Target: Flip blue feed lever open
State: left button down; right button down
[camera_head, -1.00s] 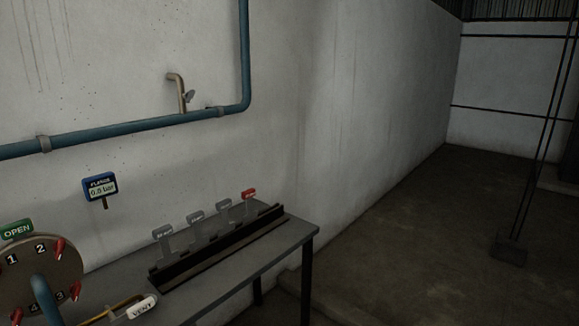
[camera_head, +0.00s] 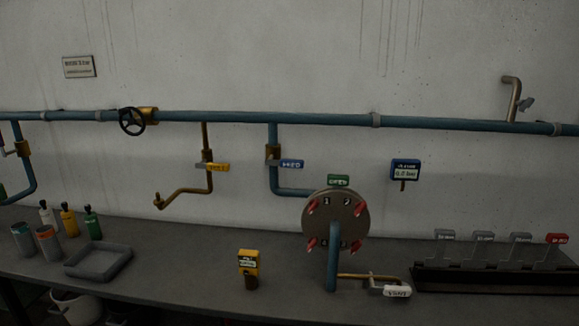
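The blue lever (camera_head: 291,163) sits on a brass valve (camera_head: 272,153) on a short blue pipe that drops from the long wall pipe. Its handle points to the right, across the pipe, and its label is too small to read surely. Below it the blue pipe bends right to a round flange disc (camera_head: 350,217) with numbered red-handled bolts and a green tag (camera_head: 338,181) on top. Neither of my grippers shows in the head view.
A yellow lever (camera_head: 217,167) is left of the blue one. A gauge (camera_head: 405,170) is at right. The bench (camera_head: 190,275) holds a grey tray (camera_head: 98,261), bottles, a yellow meter (camera_head: 248,263), a white-handled vent lever (camera_head: 396,291) and a tag rack (camera_head: 495,279).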

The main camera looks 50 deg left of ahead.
aim_at(284, 163)
jog(key=u, duration=1.7)
